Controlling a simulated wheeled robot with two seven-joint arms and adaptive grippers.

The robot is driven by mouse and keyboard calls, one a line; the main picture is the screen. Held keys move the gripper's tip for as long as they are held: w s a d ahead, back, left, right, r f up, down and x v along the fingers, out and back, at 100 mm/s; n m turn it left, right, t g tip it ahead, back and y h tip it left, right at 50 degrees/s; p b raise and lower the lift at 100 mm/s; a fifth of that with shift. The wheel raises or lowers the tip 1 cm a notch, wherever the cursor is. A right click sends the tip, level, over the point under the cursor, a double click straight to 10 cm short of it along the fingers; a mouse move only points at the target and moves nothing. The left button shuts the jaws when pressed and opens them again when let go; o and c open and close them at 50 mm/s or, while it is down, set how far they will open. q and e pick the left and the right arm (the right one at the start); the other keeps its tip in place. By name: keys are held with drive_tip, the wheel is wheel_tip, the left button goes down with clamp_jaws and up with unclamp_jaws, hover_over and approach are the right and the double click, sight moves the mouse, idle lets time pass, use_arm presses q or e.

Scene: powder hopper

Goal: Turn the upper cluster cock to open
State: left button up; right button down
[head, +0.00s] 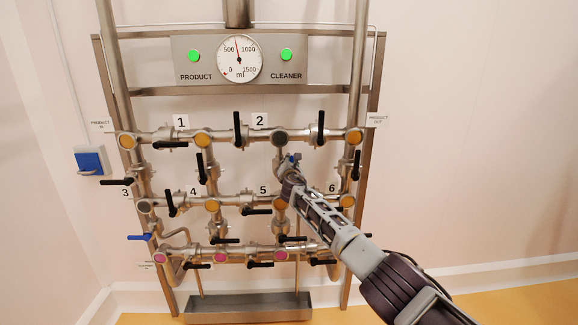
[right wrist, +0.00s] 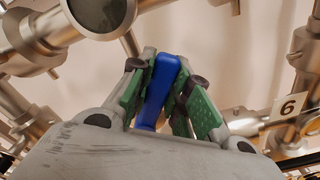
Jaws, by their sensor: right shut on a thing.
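My right gripper (head: 291,160) reaches in from the lower right to the pipe rack, just below the grey-faced fitting (head: 280,139) on the upper pipe row. In the right wrist view, the green-padded fingers of the right gripper (right wrist: 160,92) are shut on a blue cock handle (right wrist: 157,95), one finger on each side. The handle stands nearly upright there, tilted slightly. In the head view the gripper and arm hide most of this cock, and its body is hard to make out. My left gripper is not in view.
Several black-handled valves surround the gripper, including an upright black handle (head: 320,128) and one by the number 5 (head: 257,212). Another blue handle (head: 140,237) is at the lower left. A gauge (head: 240,58) sits above, a metal trough (head: 248,307) below. Label 6 (right wrist: 290,107) is near the gripper.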

drive_tip(key=shift+a+r+n+p, duration=0.35)
drive_tip(key=shift+a+n+p, duration=0.15)
drive_tip(key=shift+n, duration=0.4)
drive_tip(key=shift+a+r+n+p, duration=0.2)
drive_tip(key=shift+a+n+p, duration=0.2)
drive_tip(key=shift+n, duration=0.5)
drive_tip(key=shift+a+n, duration=0.65)
drive_tip(key=shift+n, duration=0.55)
drive_tip(key=shift+a+n+p, duration=0.3)
drive_tip(key=shift+a+n, duration=0.2)
drive_tip(key=shift+n, duration=0.6)
drive_tip(key=shift+a, duration=0.15)
drive_tip(key=shift+s+a+r, duration=0.1)
drive_tip(key=c, duration=1.5)
unclamp_jaws()
drive_tip(key=shift+o, duration=0.9)
drive_tip(key=shift+a, duration=0.25)
drive_tip(key=shift+d, duration=0.15)
